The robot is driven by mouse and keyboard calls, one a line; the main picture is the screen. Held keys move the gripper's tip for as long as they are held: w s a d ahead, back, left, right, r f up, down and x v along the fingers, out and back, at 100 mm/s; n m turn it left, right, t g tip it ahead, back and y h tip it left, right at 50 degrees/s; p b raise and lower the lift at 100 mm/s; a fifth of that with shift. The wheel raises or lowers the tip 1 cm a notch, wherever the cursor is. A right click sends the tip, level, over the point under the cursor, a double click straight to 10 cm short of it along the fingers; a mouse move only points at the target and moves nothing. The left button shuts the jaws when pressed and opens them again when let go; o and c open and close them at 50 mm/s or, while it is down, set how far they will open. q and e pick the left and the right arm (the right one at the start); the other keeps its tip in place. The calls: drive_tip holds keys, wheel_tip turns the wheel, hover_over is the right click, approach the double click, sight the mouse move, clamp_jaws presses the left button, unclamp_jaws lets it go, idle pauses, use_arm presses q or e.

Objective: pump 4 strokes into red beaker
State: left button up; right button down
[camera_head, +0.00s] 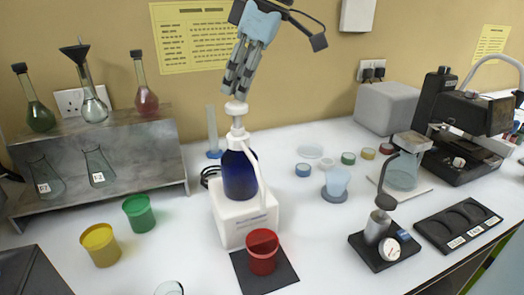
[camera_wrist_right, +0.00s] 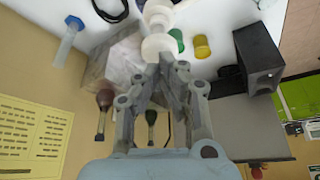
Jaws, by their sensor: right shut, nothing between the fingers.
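A blue pump bottle (camera_head: 239,175) with a white pump head (camera_head: 237,108) stands on a white block (camera_head: 228,222) in the middle of the bench. My right gripper (camera_head: 236,94) is shut and empty, pointing down with its fingertips at the top of the pump head; I cannot tell whether they touch. In the right wrist view the fingertips (camera_wrist_right: 168,62) are together over the white pump head (camera_wrist_right: 157,42). The red beaker (camera_head: 263,256) stands upright on a dark mat (camera_head: 284,277) in front of the block. The pump's thin white tube runs down toward it. My left gripper is not seen.
Yellow (camera_head: 100,246) and green (camera_head: 139,213) beakers stand to the left, before a grey rack (camera_head: 100,146) with flasks. To the right are several small coloured lids, a black instrument with a dial (camera_head: 390,248), a dark tray (camera_head: 458,226) and a microscope-like device (camera_head: 465,130).

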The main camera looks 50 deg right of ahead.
sight(238, 103)
drive_tip(key=shift+s+f+b, duration=0.1)
drive_tip(key=shift+f+b, duration=1)
drive_tip(key=shift+f, duration=0.45)
drive_tip(key=shift+r, duration=0.1)
drive_tip(key=shift+r+p, duration=1.95)
drive_tip(key=shift+p, duration=0.1)
drive_tip(key=shift+f, duration=0.2)
